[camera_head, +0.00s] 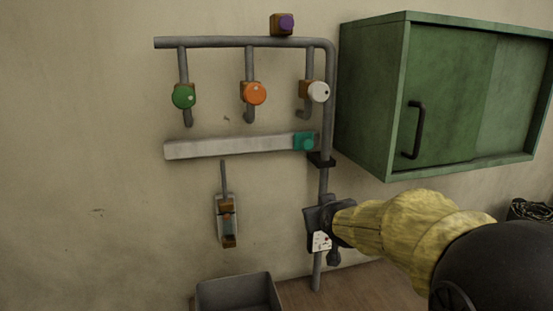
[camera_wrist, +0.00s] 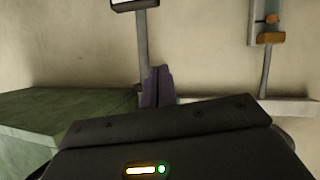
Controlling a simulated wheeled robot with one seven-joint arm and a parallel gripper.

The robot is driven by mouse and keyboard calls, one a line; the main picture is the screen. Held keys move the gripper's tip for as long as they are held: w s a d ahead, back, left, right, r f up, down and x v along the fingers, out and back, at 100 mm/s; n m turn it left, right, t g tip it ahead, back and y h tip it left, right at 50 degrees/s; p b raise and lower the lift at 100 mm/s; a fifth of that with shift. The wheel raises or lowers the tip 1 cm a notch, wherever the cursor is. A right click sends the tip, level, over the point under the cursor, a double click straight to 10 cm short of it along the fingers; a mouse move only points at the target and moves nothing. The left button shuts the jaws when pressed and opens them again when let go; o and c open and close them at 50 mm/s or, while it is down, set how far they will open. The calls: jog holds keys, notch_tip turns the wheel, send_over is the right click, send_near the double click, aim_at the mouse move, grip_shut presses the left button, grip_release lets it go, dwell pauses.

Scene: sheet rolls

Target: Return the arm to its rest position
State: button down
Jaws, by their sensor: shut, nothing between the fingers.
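My gripper (camera_head: 318,216) is at the end of my yellow arm, in front of the vertical pipe at the lower right of the pipework in the head view. In the wrist view its fingers (camera_wrist: 158,88) are together, with nothing between them. The arm reaches in from the lower right of the head view. The gripper's exact distance from the pipe and wall cannot be told.
A green cabinet (camera_head: 365,110) hangs right of the pipework; it also shows in the wrist view (camera_wrist: 65,115). Green (camera_head: 183,97), orange (camera_head: 254,93) and white (camera_head: 319,92) knobs sit above a pale bar (camera_head: 225,147). A grey bin (camera_head: 237,279) stands below.

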jog(key=s+d+f+m+g+b, duration=0.1)
jog(key=s+d+f+g, duration=0.3)
jog(key=s+f+g, duration=0.6)
jog(key=s+f+m, duration=0.1)
jog(key=s+f, duration=1.2)
jog(key=s, duration=0.2)
jog(key=shift+s+f+m+g+h+b, duration=0.2)
jog(key=shift+s+m+g+h+b, duration=0.05)
jog(key=shift+m+g+h+b, duration=0.1)
jog(key=shift+d, duration=0.1)
